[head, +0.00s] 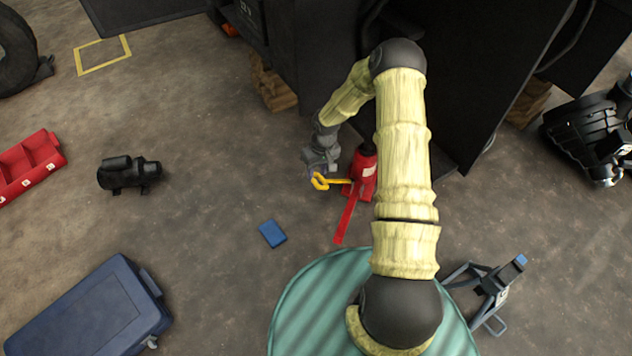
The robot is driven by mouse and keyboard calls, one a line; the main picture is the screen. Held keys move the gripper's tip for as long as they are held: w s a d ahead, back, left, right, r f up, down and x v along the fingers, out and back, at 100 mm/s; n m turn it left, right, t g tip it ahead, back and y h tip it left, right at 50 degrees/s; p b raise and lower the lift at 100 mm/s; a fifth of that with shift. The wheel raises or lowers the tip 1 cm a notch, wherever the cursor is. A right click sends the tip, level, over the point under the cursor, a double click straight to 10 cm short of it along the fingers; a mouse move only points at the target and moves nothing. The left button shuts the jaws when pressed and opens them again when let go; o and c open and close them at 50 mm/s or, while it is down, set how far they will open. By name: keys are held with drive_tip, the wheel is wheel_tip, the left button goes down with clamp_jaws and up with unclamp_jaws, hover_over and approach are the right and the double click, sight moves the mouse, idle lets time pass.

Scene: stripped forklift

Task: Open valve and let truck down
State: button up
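A red bottle jack (361,172) stands on the floor against the dark body of the forklift (325,60). A red bar (346,218) reaches from its foot toward the camera. A yellow handle with a ring-shaped end (319,181) sticks out to the left from the jack's lower part; its joint with the jack is too small to make out. My gripper (319,172) is just left of the jack, at the ring end of the yellow handle. Its fingers are small and partly hidden, so I cannot tell whether they hold the handle.
Wooden blocks (274,90) sit by the forklift's lower edge. A blue box (272,233) lies on the floor. A blue case (95,312), a black motor-like part (129,173) and a red tray (30,165) are left. A blue-grey stand (492,285) is lower right.

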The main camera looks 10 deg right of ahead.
sight(315, 181)
drive_tip(key=f, duration=0.1)
drive_tip(key=f+b, duration=0.1)
drive_tip(key=f, duration=0.2)
drive_tip(key=shift+a, duration=0.3)
drive_tip(key=shift+s+d+f+b, duration=0.1)
drive_tip(key=shift+d+f+b, duration=0.1)
drive_tip(key=shift+b, duration=0.1)
drive_tip(key=shift+a, duration=0.15)
drive_tip(key=shift+a, duration=0.1)
drive_tip(key=shift+c, duration=1.1)
drive_tip(key=shift+s, duration=0.1)
clamp_jaws()
